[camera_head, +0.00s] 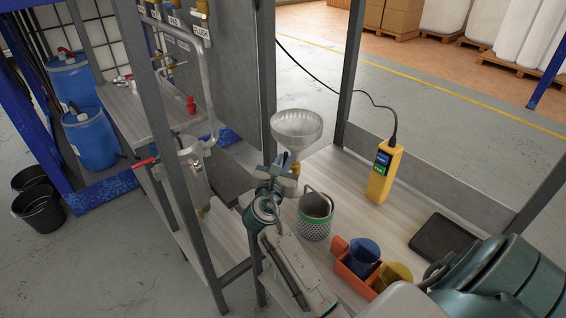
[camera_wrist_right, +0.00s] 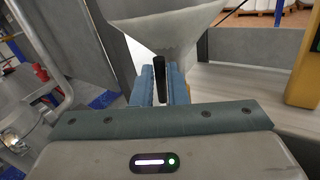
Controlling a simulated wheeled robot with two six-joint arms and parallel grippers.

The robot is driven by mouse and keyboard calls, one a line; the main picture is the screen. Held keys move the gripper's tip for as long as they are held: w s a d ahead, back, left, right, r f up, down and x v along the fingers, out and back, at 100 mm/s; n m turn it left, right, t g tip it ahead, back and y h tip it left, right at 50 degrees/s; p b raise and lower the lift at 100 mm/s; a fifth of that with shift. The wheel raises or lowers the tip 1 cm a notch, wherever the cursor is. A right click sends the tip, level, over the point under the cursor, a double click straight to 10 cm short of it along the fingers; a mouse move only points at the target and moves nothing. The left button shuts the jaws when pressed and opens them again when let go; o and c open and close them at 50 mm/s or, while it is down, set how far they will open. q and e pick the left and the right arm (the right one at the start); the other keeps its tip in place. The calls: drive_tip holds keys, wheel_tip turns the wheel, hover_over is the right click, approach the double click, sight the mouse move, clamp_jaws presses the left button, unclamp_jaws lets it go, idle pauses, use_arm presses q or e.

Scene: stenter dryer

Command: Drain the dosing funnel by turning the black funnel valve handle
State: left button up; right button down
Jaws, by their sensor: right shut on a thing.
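The dosing funnel (camera_head: 297,130) is a pale grey cone above the bench in the head view. Its lower cone also fills the top of the right wrist view (camera_wrist_right: 168,32). The black funnel valve handle (camera_wrist_right: 160,78) stands upright between the blue fingers of my right gripper (camera_wrist_right: 160,84), just below the cone. In the head view my right gripper (camera_head: 277,178) is at the funnel's outlet and hides the handle. The gripper is shut on the handle. A brass-coloured part (camera_head: 295,167) shows beside the fingers under the funnel.
A green and grey cup with a handle (camera_head: 316,216) stands right of my gripper. A yellow device (camera_head: 384,172) with a black cable stands behind it. An orange holder (camera_head: 356,268) with scoops and a dark flat tablet (camera_head: 442,238) lie on the bench. Grey frame posts (camera_head: 265,85) stand close by.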

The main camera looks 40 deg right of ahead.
drive_tip(key=s+m+b, duration=0.1)
drive_tip(key=b, duration=0.1)
drive_tip(key=m+t+h+b, duration=0.1)
drive_tip(key=b, duration=0.1)
drive_tip(key=shift+s+d+f, duration=0.1)
drive_tip(key=shift+s+f, duration=0.25)
drive_tip(key=shift+s, duration=0.05)
drive_tip(key=c, duration=1.5)
unclamp_jaws()
drive_tip(key=shift+o, duration=0.3)
drive_tip(key=shift+f, duration=0.1)
